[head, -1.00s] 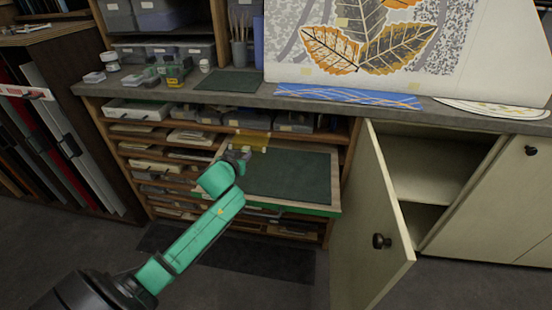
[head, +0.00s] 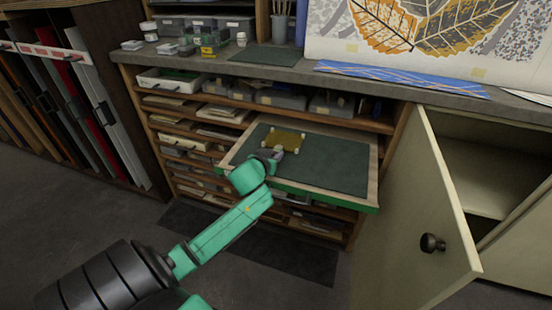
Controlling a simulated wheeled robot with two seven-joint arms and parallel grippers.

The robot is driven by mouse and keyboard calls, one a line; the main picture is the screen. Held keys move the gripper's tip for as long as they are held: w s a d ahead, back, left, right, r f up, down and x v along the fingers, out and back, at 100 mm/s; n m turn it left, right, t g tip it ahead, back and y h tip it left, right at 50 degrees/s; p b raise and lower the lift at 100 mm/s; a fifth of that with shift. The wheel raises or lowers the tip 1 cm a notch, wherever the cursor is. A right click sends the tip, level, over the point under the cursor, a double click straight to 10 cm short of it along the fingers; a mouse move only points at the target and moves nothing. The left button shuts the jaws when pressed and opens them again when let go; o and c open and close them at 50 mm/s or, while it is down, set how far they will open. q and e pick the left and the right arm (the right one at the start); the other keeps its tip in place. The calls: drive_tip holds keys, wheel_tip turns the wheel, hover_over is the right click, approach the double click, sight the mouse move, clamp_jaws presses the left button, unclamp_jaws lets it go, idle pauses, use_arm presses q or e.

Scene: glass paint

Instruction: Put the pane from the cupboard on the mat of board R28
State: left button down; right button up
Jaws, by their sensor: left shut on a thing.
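The amber see-through pane (head: 287,138), with pale corner pieces, is over the far left part of the dark green mat (head: 335,166). I cannot tell whether it touches the mat or is just above it. The mat lies on a pulled-out board (head: 373,190) with a wooden rim and green front edge; I cannot read a label on it. My left gripper (head: 272,154) is shut on the pane's near edge. The cupboard (head: 475,170) at the right has its door (head: 425,210) standing open, and I see no pane inside. My right gripper is out of view.
The open door stands close to the board's right side. Above the board are a shelf with grey boxes (head: 280,98) and a grey counter (head: 375,82) with jars and another green mat (head: 265,55). A rack of upright sheets (head: 85,100) stands at the left.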

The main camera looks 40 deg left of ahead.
use_arm(q)
drive_tip(key=shift+f, duration=0.25)
drive_tip(key=shift+f, duration=0.15)
drive_tip(key=c, duration=0.6)
unclamp_jaws()
drive_tip(key=shift+s+d+r, duration=0.1)
drive_tip(key=shift+r, duration=0.15)
drive_tip(key=p+v, duration=0.1)
drive_tip(key=v, duration=1)
drive_tip(key=shift+s+r, duration=0.15)
drive_tip(key=shift+s, duration=0.2)
drive_tip(key=shift+d, duration=0.1)
